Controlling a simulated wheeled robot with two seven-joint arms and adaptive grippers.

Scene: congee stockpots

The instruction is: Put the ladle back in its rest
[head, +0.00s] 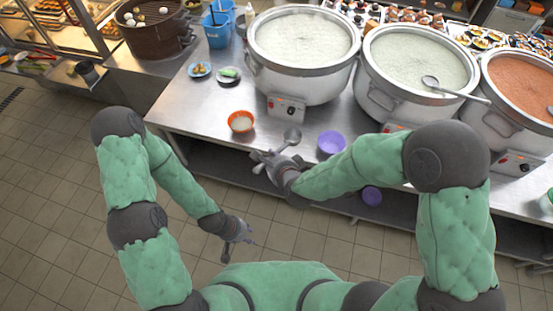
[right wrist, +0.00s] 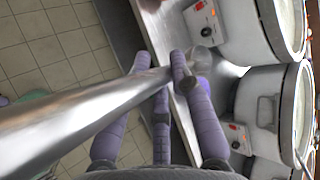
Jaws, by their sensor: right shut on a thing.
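The metal ladle (head: 292,135) is held by my right gripper (head: 268,162) at the front edge of the steel counter. Its bowl points away toward the left pot's control box. In the right wrist view the ladle's handle (right wrist: 80,118) runs from the lower left to between the purple fingers (right wrist: 165,80), which are shut on it. My left gripper (head: 238,243) is empty, its fingers apart, over the floor in front of the counter. I cannot make out the ladle's rest for certain in either view.
Three big pots stand along the steel counter (head: 190,110): left (head: 295,80), middle (head: 385,105) and right (head: 500,125). Another ladle (head: 455,88) lies across the middle pot. An orange bowl (head: 240,122) and a purple bowl (head: 331,143) flank the held ladle.

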